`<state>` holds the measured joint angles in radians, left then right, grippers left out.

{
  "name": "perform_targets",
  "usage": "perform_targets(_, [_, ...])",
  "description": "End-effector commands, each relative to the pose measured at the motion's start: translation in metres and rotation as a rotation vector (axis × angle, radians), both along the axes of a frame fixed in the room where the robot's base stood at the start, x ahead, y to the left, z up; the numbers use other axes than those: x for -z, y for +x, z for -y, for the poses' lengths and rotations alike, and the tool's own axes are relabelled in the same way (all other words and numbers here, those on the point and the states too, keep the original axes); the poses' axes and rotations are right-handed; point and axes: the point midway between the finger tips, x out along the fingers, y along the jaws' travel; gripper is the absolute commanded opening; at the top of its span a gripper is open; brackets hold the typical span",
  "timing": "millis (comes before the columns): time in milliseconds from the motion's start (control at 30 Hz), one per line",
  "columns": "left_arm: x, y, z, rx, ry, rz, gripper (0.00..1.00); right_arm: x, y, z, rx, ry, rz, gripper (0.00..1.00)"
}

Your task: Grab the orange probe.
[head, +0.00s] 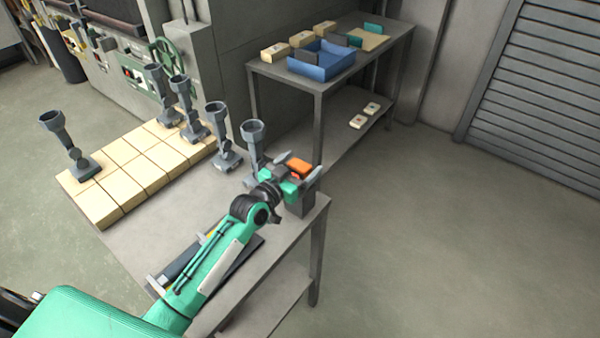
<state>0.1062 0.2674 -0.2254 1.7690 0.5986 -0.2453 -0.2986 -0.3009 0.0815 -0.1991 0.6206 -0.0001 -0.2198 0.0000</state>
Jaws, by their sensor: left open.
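The orange probe (300,166) shows as a small orange block at the right end of the near table, above a dark grey holder (301,203). My left gripper (308,178) is at the probe, with its grey fingers apart on either side of it. I cannot tell whether the fingers touch the probe. The lower part of the probe is hidden by the gripper. My right gripper is not in view.
Several grey funnel-topped stands (219,135) stand on and beside pale blocks (125,165) on the table (150,238). A back table (385,57) holds a blue bin (321,66) and boxes. Open floor lies to the right.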

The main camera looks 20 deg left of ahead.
Motion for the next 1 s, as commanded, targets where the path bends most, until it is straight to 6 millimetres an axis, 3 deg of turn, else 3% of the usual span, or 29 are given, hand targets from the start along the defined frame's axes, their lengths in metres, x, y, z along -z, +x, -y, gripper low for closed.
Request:
perform_targets(233, [0.001, 0.002, 0.001, 0.0, 0.0, 0.0, 0.82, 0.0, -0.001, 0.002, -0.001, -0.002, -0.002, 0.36])
perform_targets(500, [0.001, 0.001, 0.001, 0.0, 0.0, -0.001, 0.31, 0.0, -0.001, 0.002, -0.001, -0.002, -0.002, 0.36])
perform_targets(800, [-0.001, 0.002, 0.0, 0.0, 0.0, 0.001, 0.3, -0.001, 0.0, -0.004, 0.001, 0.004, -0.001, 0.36])
perform_targets(1000, [-0.014, 0.005, 0.0, 0.0, 0.001, 0.001, 0.3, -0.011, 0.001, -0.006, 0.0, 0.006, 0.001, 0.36])
